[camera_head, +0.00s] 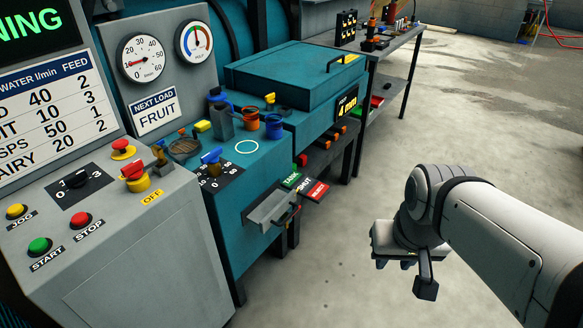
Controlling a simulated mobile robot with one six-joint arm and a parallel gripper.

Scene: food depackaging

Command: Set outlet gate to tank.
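The outlet gate seems to be the grey metal piece (268,208) with a dark handle (290,214), low on the front of the teal machine. Beside it are a green plate (291,180) that seems to read TANK, a pale plate (303,185) I cannot read fully, and a red plate (317,191) that seems to read REJECT. Which plate the gate is set to, I cannot tell. My gripper (398,262) hangs over the floor right of the machine, apart from the handle. Its fingers are mostly hidden, so its opening does not show.
A grey control panel (120,240) with buttons stands at the left. The teal machine top holds knobs, cups and a lidded box (290,75). A workbench (385,45) stands behind. The concrete floor (480,120) on the right is clear.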

